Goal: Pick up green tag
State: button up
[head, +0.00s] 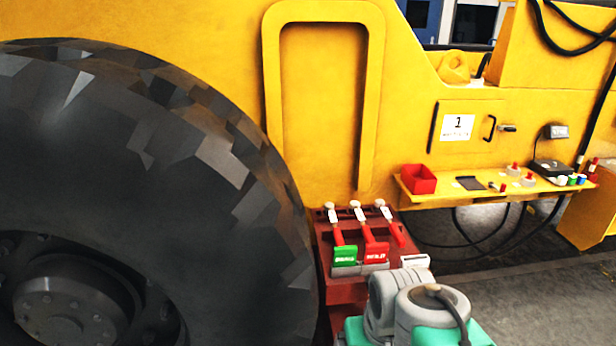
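The green tag (344,254) is a small flat plate with white lettering. It is at the front left of a dark red lever block, just below the left red-handled lever (337,228). A red tag (376,253) with white lettering is just to its right. A light grey piece (346,270) lies under both tags; I cannot tell whether it is a holder. My grey and teal arm is at the bottom, below and right of the tags. I cannot make out my gripper's fingers, and nothing is seen holding the green tag.
A huge black tyre (130,170) fills the left, close beside the lever block (345,292). A yellow shelf (460,198) at the right carries a red bin (419,179), a dark pad (470,183) and several small items. Black cables hang below it. Grey floor is open at the lower right.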

aim_at(344, 256)
jog(key=u, duration=0.05)
jog(key=k, duration=0.5)
jog(key=u, duration=0.85)
jog(key=i, duration=1.15)
jog(key=z, duration=0.3)
